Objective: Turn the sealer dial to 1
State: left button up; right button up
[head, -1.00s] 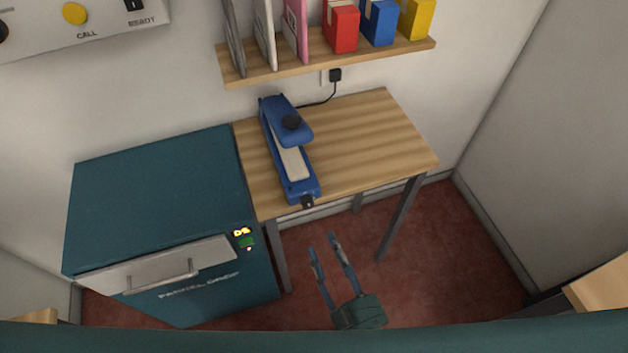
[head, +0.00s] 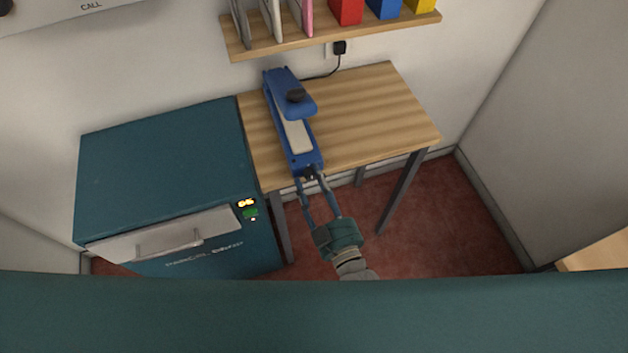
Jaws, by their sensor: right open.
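The fingertips partly cover the dial. Its setting is too small to read, and I cannot tell if the fingers touch it. My left gripper is not in view.
The wooden table (head: 375,115) is bare to the right of the sealer. A teal parcel drop box (head: 160,155) with a front handle and lit display stands to its left. A shelf (head: 335,36) with folders and colored boxes hangs above. A black plug (head: 339,47) is on the wall.

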grip_shut()
jog(key=shift+m, duration=0.4)
jog(key=m+b, duration=0.1)
jog(key=m, duration=0.3)
jog(key=shift+m+b, duration=0.3)
jog(key=m+b, duration=0.1)
jog(key=m, duration=0.5)
jog(key=shift+t+b, duration=0.3)
jog(key=shift+b, duration=0.05)
